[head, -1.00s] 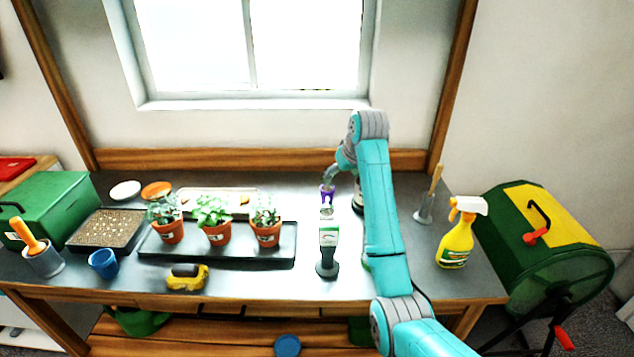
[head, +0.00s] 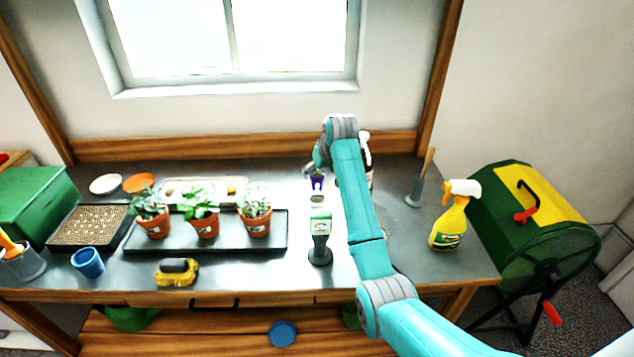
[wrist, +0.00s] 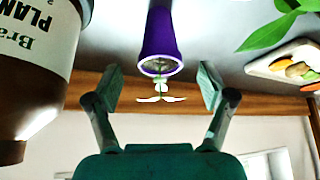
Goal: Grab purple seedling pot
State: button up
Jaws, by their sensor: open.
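The purple seedling pot (wrist: 158,35) shows in the wrist view at the top middle, with a small white-and-green seedling at its soil end. The wrist picture appears upside down. My gripper (wrist: 163,92) is open, its two fingers on either side of the seedling and just short of the pot, not touching it.
A brown bottle (wrist: 38,60) labelled "PLAN" stands close beside my gripper, also behind my arm in the head view (head: 367,150). Potted plants sit on a black tray (head: 270,241) at left. A yellow spray bottle (head: 449,225) stands at right.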

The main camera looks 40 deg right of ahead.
jog(key=shift+x, duration=1.1)
jog(key=c, duration=1.3)
jog(key=shift+r, duration=0.15)
